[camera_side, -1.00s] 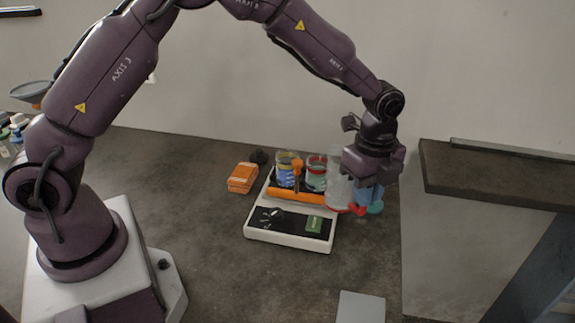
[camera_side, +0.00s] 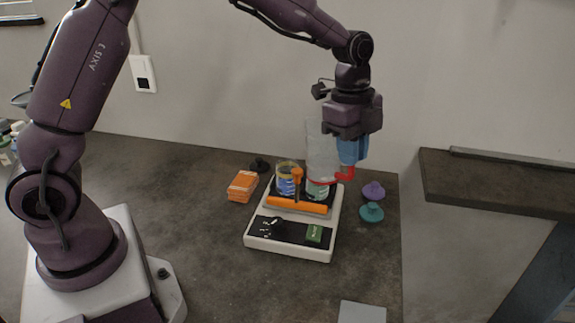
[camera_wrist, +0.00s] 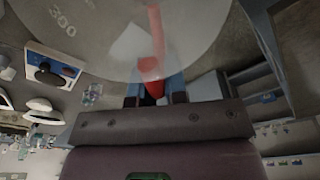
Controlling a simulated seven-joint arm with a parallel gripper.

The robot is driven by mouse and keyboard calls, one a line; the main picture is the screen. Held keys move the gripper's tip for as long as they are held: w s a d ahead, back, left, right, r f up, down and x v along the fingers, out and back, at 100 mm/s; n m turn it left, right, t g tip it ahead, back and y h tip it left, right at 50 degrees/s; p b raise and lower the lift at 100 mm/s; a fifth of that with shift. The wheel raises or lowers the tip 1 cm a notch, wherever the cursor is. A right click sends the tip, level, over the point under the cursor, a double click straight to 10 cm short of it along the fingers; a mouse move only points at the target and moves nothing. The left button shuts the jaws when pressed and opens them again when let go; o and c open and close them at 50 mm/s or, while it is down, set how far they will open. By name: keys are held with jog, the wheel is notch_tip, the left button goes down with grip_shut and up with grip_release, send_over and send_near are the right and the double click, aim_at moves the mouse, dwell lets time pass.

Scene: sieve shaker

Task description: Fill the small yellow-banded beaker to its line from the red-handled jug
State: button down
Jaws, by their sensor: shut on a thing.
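The clear jug (camera_side: 319,143) with the red handle (camera_side: 345,175) hangs from my gripper (camera_side: 352,152), whose blue fingers are shut on the handle. The jug looks about upright, above the back right of the shaker. In the wrist view the jug (camera_wrist: 95,35) fills the top, with a "300" mark, and its red handle (camera_wrist: 153,45) runs down between the fingers. The small yellow-banded beaker (camera_side: 286,169) stands on the shaker, left of the jug, with blue showing in it. Its line and liquid level are too small to tell.
A second beaker (camera_side: 316,190) stands right of it, partly hidden below the jug. Orange blocks (camera_side: 242,186) lie left; purple (camera_side: 373,190) and teal (camera_side: 371,212) knobbed pieces lie right.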

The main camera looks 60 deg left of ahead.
jog(key=shift+a+r+h, duration=0.25)
jog(key=shift+r, duration=0.4)
jog(key=shift+a+r+h, duration=0.2)
jog(key=shift+r+h, duration=0.05)
jog(key=shift+r, duration=0.35)
jog(key=shift+s+a+r+t+h, duration=0.15)
jog(key=shift+a+r+h, duration=0.15)
jog(key=shift+a+h, duration=0.2)
jog(key=shift+a+r+t+h, duration=0.15)
jog(key=shift+a+r+h, duration=0.15)
jog(key=shift+a+h, duration=0.15)
jog(key=a+h, duration=0.5)
jog(key=shift+s+r+t+h, duration=0.1)
jog(key=shift+s+t+h, duration=0.2)
jog(key=shift+s, duration=0.1)
jog(key=shift+a+h, duration=0.35)
jog(key=shift+h, duration=0.1)
jog(key=shift+s+a+f+h, duration=0.1)
jog(key=shift+a+f+h, duration=0.05)
jog(key=shift+a+h, duration=0.4)
jog(key=shift+s+a+f+h, duration=0.1)
jog(key=shift+a+h, duration=0.25)
jog(key=shift+h, duration=0.3)
dwell(3.2)
